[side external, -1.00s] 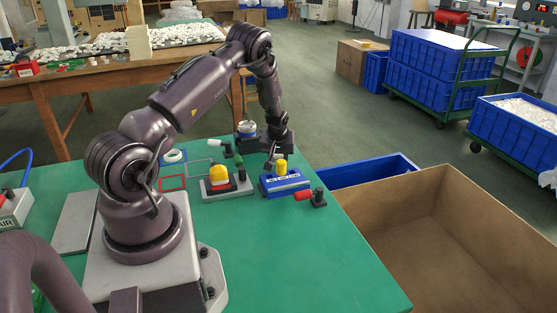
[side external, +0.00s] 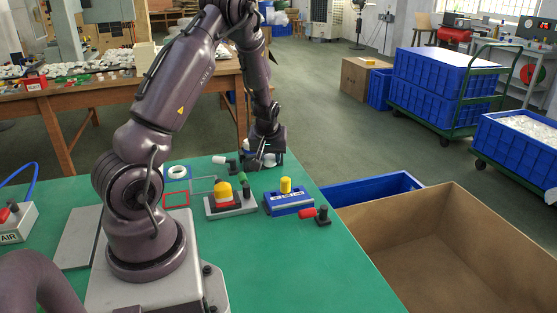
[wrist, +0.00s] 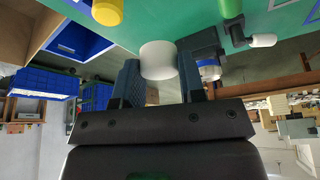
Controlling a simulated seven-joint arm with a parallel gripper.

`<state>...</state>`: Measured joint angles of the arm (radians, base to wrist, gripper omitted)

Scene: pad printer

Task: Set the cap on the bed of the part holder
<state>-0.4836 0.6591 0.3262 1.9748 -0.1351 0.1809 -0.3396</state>
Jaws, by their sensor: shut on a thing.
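My gripper (wrist: 158,72) is shut on a white, round cap (wrist: 158,58), which sits between the two dark fingertips in the wrist view. In the side view my gripper (side external: 262,162) is low over the far edge of the green table, and the cap is not clear there. A blue block (side external: 290,206) with an upright yellow cylinder (side external: 286,185) stands in front and to the right of it. A grey base (side external: 238,208) with a red block and yellow dome (side external: 223,191) stands front left. Which fixture is the part holder I cannot tell.
A red-handled clamp (side external: 318,214) is beside the blue block. A white-tipped lever (side external: 222,160) and green knob (wrist: 230,8) stand close to my gripper. A white ring (side external: 177,171) lies in a blue outline, left of a clear stretch. A cardboard bin (side external: 450,225) adjoins the table's right edge.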

